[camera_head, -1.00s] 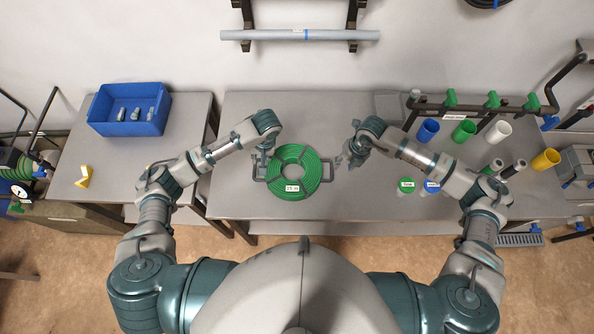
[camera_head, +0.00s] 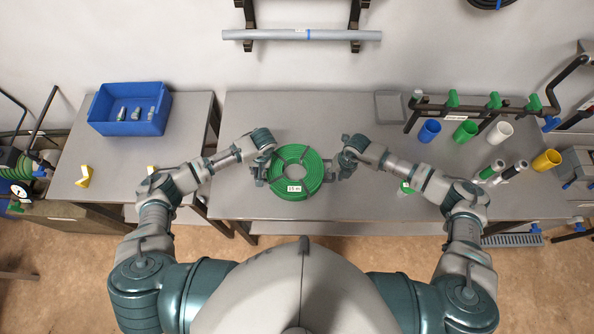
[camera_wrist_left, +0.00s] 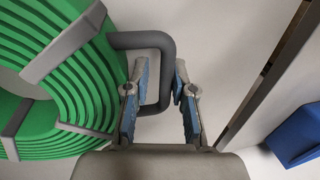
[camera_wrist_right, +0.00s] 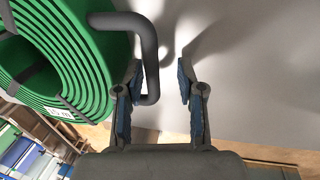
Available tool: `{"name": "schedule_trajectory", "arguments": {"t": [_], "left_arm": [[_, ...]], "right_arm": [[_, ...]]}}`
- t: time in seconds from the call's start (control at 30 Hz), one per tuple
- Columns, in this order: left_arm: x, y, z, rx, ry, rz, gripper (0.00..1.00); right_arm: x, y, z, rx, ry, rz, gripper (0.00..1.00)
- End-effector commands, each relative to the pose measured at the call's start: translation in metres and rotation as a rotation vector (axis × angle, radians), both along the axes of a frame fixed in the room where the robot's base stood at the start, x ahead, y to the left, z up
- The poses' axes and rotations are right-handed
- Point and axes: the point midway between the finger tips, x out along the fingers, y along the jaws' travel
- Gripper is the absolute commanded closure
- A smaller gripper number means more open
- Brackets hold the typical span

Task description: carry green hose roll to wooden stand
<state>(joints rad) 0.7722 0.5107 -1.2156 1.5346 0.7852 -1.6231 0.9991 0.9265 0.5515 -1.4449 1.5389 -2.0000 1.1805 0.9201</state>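The green hose roll (camera_head: 296,172) lies flat on the middle table, with a white label on its front and a grey handle on each side. My left gripper (camera_head: 262,170) is at the roll's left handle. In the left wrist view the handle (camera_wrist_left: 166,72) passes between its open fingers (camera_wrist_left: 158,98). My right gripper (camera_head: 341,166) is at the right handle. In the right wrist view that handle (camera_wrist_right: 150,62) lies between its open fingers (camera_wrist_right: 158,95), nearer the left finger. I cannot make out a wooden stand in any view.
The middle table (camera_head: 250,120) is clear behind the roll. A blue bin (camera_head: 130,110) and a yellow bracket (camera_head: 83,177) are on the left table, across a gap. Coloured cups (camera_head: 465,131) and a dark pipe rack (camera_head: 470,109) stand at the right.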

Motion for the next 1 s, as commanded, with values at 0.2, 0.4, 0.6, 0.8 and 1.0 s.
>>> {"name": "schedule_trajectory", "arguments": {"t": [0.2, 0.4, 0.6, 0.8, 1.0], "left_arm": [[0.000, 0.000, 0.000, -0.001, 0.000, 0.000, 1.00], [0.000, -0.001, -0.001, 0.003, 0.003, 0.002, 1.00], [0.000, -0.002, -0.001, 0.002, 0.003, 0.001, 1.00], [0.000, -0.002, 0.009, 0.000, 0.001, -0.001, 1.00], [0.000, -0.002, 0.031, 0.000, -0.002, 0.000, 1.00]], "right_arm": [[0.000, 0.001, 0.000, 0.001, 0.000, 0.001, 1.00], [0.000, 0.000, 0.000, 0.004, 0.001, 0.002, 1.00], [0.001, -0.001, 0.001, 0.004, 0.000, 0.002, 1.00], [0.001, -0.001, 0.010, 0.003, -0.001, 0.000, 1.00], [0.001, -0.002, 0.031, 0.002, -0.005, -0.001, 1.00]]}}
